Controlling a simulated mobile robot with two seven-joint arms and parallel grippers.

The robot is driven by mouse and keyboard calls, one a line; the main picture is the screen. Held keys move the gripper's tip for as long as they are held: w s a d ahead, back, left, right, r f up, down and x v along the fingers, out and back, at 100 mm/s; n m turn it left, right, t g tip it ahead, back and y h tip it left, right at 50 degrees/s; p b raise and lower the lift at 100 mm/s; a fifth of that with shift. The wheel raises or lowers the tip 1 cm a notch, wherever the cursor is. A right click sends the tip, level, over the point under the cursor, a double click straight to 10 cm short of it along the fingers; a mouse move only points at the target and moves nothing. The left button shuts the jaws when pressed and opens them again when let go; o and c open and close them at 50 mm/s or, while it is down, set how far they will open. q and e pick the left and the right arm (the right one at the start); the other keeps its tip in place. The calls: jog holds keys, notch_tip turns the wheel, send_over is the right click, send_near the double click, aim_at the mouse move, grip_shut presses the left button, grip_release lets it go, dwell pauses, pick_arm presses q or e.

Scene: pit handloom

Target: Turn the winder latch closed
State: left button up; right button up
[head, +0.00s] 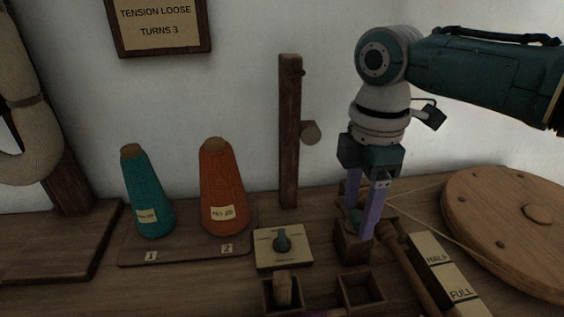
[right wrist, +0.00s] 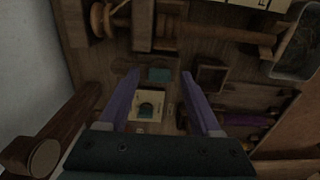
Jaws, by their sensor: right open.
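My right gripper (head: 360,222) comes down from the upper right, its two purple fingers open and pointing downward. Its fingertips are at a dark wooden block (head: 350,247) of the winder. A small teal piece (head: 356,214), which looks like the winder latch, shows between the fingers on this block. In the right wrist view, the open right gripper (right wrist: 161,74) has a flat teal piece (right wrist: 160,74) between its fingertips, with a gap on each side. The fingers partly hide the latch in the head view, and its exact angle is unclear. My left gripper is not seen.
A wooden wheel (head: 515,225) stands right, beside a HALF/FULL gauge (head: 440,262) and wooden shaft (head: 425,275). A post (head: 290,135) with a peg rises behind; teal and orange cones (head: 222,190) stand left.

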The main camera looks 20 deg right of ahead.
jog(key=shift+f, duration=0.15)
jog(key=shift+c, duration=0.3)
grip_shut()
